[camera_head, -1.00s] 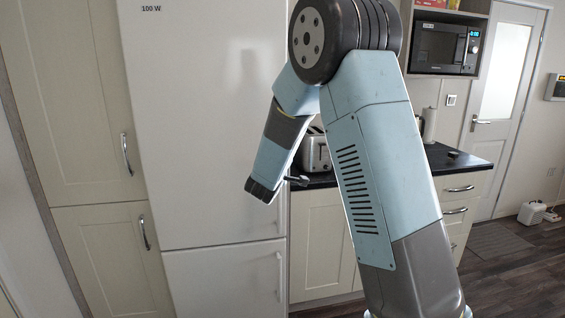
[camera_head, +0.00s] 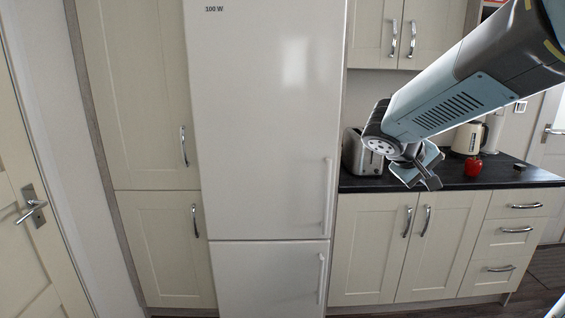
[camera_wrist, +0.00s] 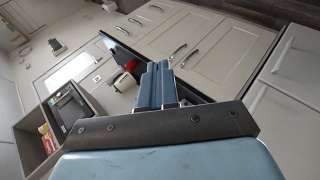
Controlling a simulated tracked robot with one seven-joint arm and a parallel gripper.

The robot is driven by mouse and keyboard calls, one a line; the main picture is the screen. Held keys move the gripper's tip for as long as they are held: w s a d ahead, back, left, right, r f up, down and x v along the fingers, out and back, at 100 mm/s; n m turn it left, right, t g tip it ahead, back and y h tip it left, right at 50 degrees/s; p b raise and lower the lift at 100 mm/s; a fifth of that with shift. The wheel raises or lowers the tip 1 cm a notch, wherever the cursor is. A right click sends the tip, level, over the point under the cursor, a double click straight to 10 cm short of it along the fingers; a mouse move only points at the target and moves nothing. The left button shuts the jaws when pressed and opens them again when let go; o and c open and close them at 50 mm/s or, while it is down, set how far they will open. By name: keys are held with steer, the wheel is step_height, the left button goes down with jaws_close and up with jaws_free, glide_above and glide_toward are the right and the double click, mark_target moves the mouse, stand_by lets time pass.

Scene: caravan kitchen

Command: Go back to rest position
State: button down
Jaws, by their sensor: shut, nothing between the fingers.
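My gripper (camera_head: 430,178) hangs in front of the dark worktop at the right of the head view. In the wrist view its two blue-grey fingers (camera_wrist: 158,84) stand close together with nothing between them. It is shut and empty. My light-blue arm comes in from the upper right of the head view.
A tall white fridge-freezer (camera_head: 262,120) stands in the middle. On the worktop (camera_head: 450,182) are a toaster (camera_head: 360,155), a red apple (camera_head: 473,167) and a cream kettle (camera_head: 467,138). A white door with a handle (camera_head: 32,205) is at the far left.

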steer(key=s+a+m+y, duration=0.1)
steer(key=s+a+y, duration=0.3)
steer(key=s, duration=0.4)
steer(key=s+a+m+t+y, duration=0.1)
steer(key=s+a+y, duration=0.3)
steer(key=s, duration=0.4)
steer(key=shift+s+a+r+y, duration=0.2)
steer(key=shift+a+y, duration=0.2)
steer(key=shift+a, duration=0.5)
